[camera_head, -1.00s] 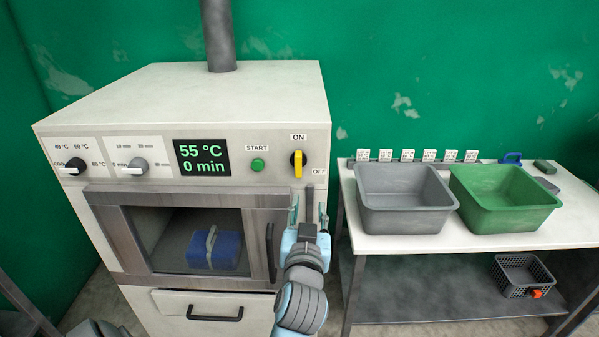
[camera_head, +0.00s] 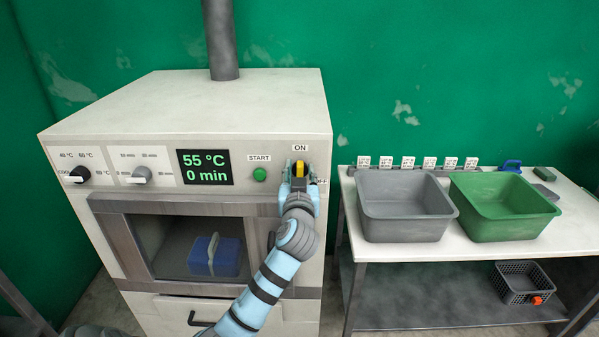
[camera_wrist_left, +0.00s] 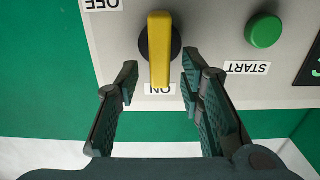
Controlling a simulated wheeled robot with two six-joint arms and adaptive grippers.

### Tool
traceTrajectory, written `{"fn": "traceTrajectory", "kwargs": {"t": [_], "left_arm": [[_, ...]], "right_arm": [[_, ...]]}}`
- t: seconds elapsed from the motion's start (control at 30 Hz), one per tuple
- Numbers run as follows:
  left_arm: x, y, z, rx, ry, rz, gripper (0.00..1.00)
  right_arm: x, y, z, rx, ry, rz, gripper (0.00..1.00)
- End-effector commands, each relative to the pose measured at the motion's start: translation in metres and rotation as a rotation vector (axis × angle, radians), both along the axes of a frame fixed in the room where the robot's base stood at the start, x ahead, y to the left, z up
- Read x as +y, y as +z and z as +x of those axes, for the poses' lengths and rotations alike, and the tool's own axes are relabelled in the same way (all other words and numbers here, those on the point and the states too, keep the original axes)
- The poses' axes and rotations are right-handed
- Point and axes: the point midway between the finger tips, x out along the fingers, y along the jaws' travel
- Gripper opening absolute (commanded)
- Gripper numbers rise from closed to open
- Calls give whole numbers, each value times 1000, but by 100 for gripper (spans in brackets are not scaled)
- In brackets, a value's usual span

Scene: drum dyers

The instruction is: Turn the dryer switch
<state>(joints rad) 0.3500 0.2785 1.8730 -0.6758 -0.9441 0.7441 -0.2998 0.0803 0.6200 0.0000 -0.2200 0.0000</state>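The dryer switch, a yellow handle on a black round base, is on the dryer's (camera_head: 240,100) front panel below the ON label. In the head view the switch (camera_head: 300,169) is partly hidden by my left gripper (camera_head: 299,178). In the left wrist view, which is upside down, the switch (camera_wrist_left: 160,50) shows clearly, with its handle in line with the ON label (camera_wrist_left: 160,88). My left gripper (camera_wrist_left: 160,72) is open there, with one finger on each side of the handle's ON end. Gaps remain between fingers and handle. My right gripper is not in view.
A green START button (camera_head: 260,174) and a display (camera_head: 205,167) reading 55 °C and 0 min are left of the switch. Two dials sit further left. A blue item (camera_head: 214,257) shows behind the dryer door. A table with a grey bin (camera_head: 404,210) and a green bin (camera_head: 500,212) stands right.

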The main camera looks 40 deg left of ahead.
Motion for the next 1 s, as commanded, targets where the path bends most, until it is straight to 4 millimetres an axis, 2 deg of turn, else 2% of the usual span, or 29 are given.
{"fn": "traceTrajectory", "kwargs": {"t": [0.07, 0.27, 0.3, 0.67, 1.0], "left_arm": [[0, 0, 0, 0, 0, 0, 33], [0, -1, 0, 0, 0, 0, 1], [0, -1, 0, 0, 0, 0, 0], [0, -1, -1, -20, 0, -25, 0], [3, -4, -3, -137, 0, -177, 0]], "right_arm": [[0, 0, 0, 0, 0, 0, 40], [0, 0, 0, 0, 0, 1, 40], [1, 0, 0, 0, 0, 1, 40], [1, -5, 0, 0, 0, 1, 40], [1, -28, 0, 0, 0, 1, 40]]}}
